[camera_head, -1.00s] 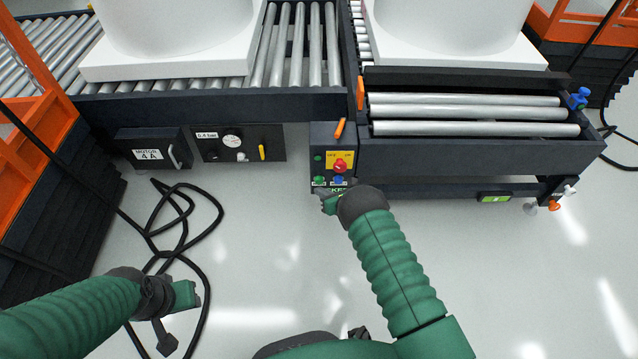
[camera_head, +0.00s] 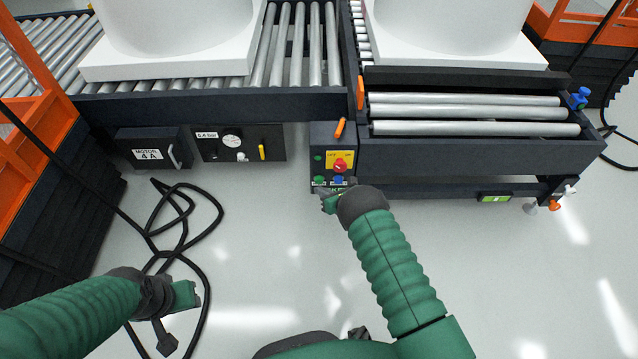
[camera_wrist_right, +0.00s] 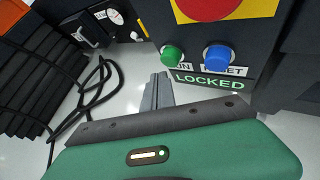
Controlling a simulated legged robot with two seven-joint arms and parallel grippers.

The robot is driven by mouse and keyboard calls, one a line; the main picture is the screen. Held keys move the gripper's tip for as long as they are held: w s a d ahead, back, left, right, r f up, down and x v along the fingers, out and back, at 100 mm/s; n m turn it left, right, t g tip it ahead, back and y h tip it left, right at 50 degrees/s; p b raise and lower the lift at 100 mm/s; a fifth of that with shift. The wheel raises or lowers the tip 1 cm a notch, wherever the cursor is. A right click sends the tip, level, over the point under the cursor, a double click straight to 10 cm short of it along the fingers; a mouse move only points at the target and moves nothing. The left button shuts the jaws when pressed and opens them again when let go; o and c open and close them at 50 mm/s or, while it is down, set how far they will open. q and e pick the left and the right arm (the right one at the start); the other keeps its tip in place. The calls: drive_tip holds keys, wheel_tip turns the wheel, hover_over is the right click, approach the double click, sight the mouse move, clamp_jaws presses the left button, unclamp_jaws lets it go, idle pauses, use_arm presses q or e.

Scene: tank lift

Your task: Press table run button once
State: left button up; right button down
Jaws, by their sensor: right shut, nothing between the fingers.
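The control box (camera_head: 322,145) stands below the conveyor's front edge. It carries a red knob on a yellow plate (camera_head: 340,161), a green button (camera_head: 319,180) and a blue button (camera_head: 338,180). In the right wrist view the green button (camera_wrist_right: 172,55) has a partly covered label ending in "N", and the blue button (camera_wrist_right: 217,58) is labelled "RESET".
A roller conveyor (camera_head: 220,103) and a roller table (camera_head: 460,155) flank the box, with white tanks (camera_head: 170,65) above. A motor box (camera_head: 150,149) and a gauge panel (camera_head: 240,143) are left of it. A black cable (camera_head: 185,220) loops on the open floor.

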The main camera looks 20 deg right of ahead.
drive_tip(key=shift+w+d, duration=0.1)
drive_tip(key=shift+w, duration=0.25)
drive_tip(key=shift+w+d+b, duration=0.1)
drive_tip(key=shift+w+b, duration=0.35)
drive_tip(key=shift+b, duration=0.1)
idle(0.4)
drive_tip(key=shift+r, duration=0.1)
drive_tip(key=shift+s+a+p, duration=0.25)
drive_tip(key=shift+s+p, duration=0.5)
drive_tip(key=shift+s, duration=0.15)
